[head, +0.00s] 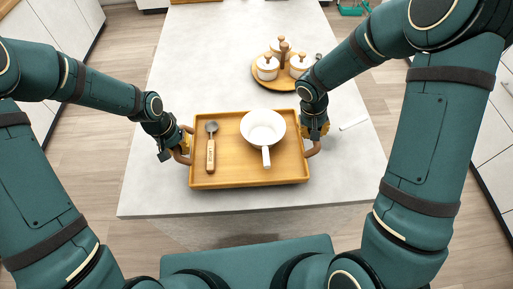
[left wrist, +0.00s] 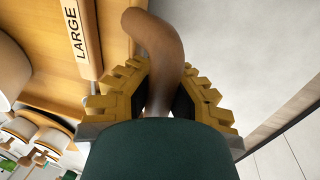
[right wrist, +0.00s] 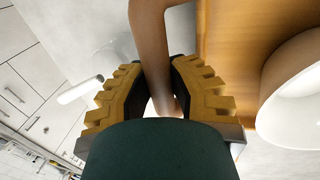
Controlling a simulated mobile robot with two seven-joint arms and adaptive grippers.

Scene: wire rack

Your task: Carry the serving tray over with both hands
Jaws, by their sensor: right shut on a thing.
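The wooden serving tray (head: 228,177) is over the near part of the pale counter and looks level; I cannot tell whether it touches the top. It holds a white pan (head: 262,127) and a wooden-handled spoon (head: 211,150). My left gripper (head: 182,147) is at the tray's left handle; in the left wrist view its fingers (left wrist: 163,95) close on both sides of the brown handle (left wrist: 158,45). My right gripper (head: 313,135) is shut on the right handle (right wrist: 150,45), which lies between its fingers in the right wrist view (right wrist: 160,90).
A round wooden tray (head: 262,82) with white lidded jars (head: 267,68) stands farther back on the counter (head: 205,60). A small pale object (head: 353,122) lies right of my right gripper. The counter's left and far-middle areas are clear. White cabinets (head: 62,25) line the sides.

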